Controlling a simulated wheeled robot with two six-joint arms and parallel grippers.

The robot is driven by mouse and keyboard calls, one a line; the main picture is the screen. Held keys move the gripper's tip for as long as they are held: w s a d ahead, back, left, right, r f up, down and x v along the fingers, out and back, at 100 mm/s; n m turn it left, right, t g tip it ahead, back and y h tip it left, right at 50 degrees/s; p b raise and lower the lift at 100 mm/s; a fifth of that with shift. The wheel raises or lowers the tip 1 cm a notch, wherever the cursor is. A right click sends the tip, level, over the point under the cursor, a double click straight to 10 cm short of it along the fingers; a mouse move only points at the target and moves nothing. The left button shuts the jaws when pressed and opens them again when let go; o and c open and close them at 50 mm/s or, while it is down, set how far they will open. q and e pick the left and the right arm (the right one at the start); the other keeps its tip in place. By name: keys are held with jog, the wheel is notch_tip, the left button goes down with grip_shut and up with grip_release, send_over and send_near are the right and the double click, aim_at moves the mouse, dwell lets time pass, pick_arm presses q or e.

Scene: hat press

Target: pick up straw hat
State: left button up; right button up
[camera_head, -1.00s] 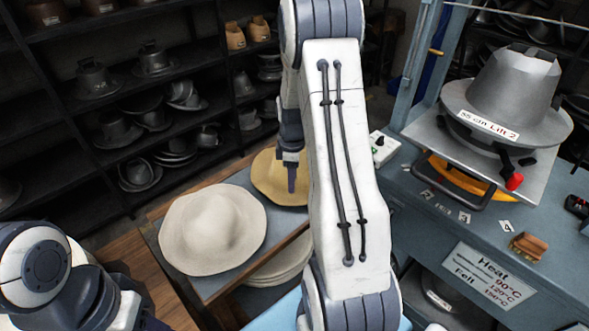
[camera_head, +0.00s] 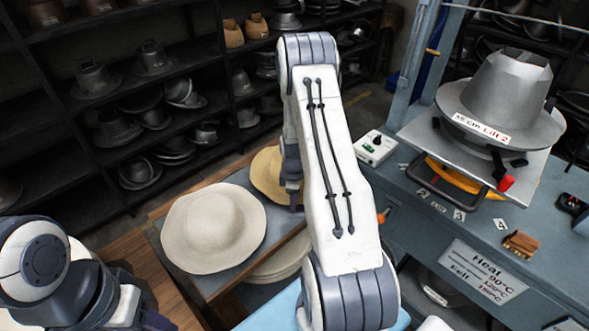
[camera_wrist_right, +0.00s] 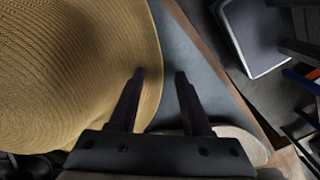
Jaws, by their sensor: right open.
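The straw hat (camera_head: 268,178), tan-yellow, lies on the grey-topped table, partly hidden behind my right arm. It fills the left of the right wrist view (camera_wrist_right: 70,70), where its woven brim curves down past the fingers. My right gripper (camera_head: 295,198) points down at the hat's right edge. In the right wrist view the gripper (camera_wrist_right: 160,75) is open. Its left finger overlaps the brim and its right finger is over the grey table top. I cannot tell whether a finger touches the brim. My left arm shows at the lower left, its gripper out of view.
A cream felt hat (camera_head: 213,228) lies left of the straw hat on the table (camera_head: 238,277). More pale hats sit on a lower shelf (camera_head: 275,268). The hat press (camera_head: 500,100) stands on a blue-grey bench at right. Dark shelves of metal hat forms line the back.

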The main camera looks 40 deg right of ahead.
grip_shut()
dwell(1.4)
